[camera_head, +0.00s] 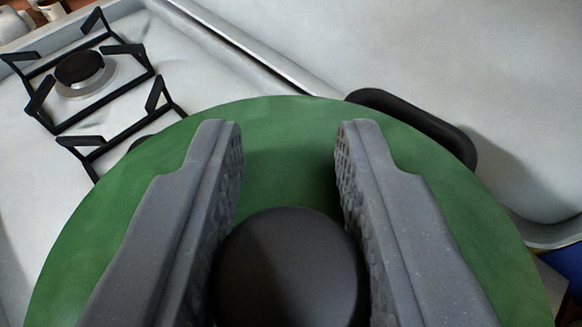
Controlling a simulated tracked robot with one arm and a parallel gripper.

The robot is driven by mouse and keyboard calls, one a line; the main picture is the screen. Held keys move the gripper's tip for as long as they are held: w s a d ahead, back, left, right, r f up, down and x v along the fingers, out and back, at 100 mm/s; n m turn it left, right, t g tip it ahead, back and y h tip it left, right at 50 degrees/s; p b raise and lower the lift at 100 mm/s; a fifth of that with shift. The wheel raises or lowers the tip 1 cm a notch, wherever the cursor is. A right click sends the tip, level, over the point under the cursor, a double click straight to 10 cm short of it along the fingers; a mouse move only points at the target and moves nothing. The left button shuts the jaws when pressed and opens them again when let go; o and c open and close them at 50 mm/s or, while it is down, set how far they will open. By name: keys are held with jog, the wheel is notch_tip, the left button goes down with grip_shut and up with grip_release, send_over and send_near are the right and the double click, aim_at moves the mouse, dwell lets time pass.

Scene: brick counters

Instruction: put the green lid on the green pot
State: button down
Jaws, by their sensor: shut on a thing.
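The green lid (285,160) fills the lower middle of the view, seen from above. Its round black knob (290,268) is between the fingers of my gripper (290,135), which is shut on it. A black side handle (425,122) sticks out past the lid's far right edge; it looks like a handle of the green pot. The lid hides the rest of what is below it, so I cannot tell whether the lid touches the pot's rim or is above it.
A stove burner with a black grate (75,75) is at the upper left, and part of another grate (100,145) runs under the lid's left edge. A pale metal surface (450,50) lies clear at the upper right. Small items stand at the far top left corner.

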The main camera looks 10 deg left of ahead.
jog(key=c, duration=1.1)
grip_release()
jog(key=shift+s+r, duration=0.1)
